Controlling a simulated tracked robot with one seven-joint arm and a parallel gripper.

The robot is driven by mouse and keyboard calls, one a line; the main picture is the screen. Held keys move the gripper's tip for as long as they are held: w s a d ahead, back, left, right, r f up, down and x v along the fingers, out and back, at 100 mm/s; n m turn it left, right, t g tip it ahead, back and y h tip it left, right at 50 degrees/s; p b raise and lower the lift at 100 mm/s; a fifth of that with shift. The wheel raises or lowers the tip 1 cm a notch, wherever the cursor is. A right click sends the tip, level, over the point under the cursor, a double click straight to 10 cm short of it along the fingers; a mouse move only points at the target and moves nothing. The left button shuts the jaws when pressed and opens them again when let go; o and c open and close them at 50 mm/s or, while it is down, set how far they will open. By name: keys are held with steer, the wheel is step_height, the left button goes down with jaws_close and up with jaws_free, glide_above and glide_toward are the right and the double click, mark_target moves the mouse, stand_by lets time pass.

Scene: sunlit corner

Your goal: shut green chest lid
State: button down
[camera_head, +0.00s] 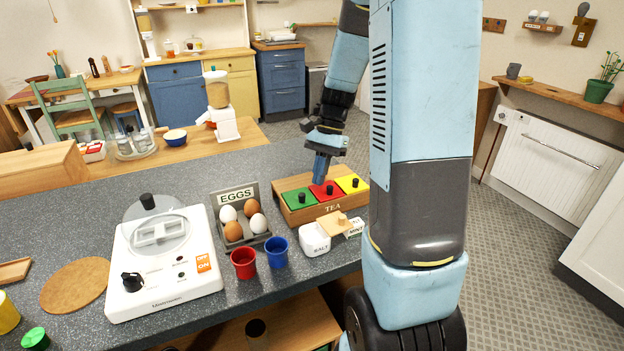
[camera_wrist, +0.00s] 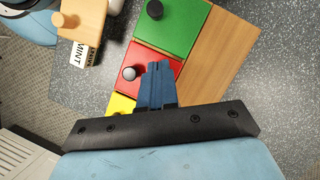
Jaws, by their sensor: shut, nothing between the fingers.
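The wooden tea chest (camera_head: 318,208) stands on the grey counter, with a green lid (camera_head: 299,199), a red lid (camera_head: 325,190) and a yellow lid (camera_head: 350,183) in a row. My gripper (camera_head: 321,178) is shut and empty, pointing down at the red lid. In the wrist view its fingertips (camera_wrist: 157,75) are over the red lid (camera_wrist: 146,68), beside its knob. I cannot tell whether they touch it.
A white salt box (camera_head: 314,240) with a wooden lid and a mint box (camera_head: 354,228) stand in front of the chest. An egg holder (camera_head: 239,213), a red cup (camera_head: 243,263) and a blue cup (camera_head: 276,251) are to its left. The counter behind the chest is clear.

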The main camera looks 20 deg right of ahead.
steer(key=v, duration=0.9)
steer(key=shift+r, duration=0.45)
steer(key=s+a+r+n+t+h, duration=0.1)
steer(key=s+a+r+n+t, duration=0.1)
steer(key=s, duration=0.4)
steer(key=s+a+r+n+t+h, duration=0.1)
steer(key=s+a+r+n+t, duration=0.2)
steer(key=s, duration=0.4)
steer(key=s+a+r+n+t+h, duration=0.1)
steer(key=s+a+r+n+t, duration=0.2)
steer(key=s+n, duration=0.3)
steer(key=shift+s+a+h, duration=0.3)
steer(key=shift+a+h, duration=0.1)
steer(key=shift+a, duration=0.5)
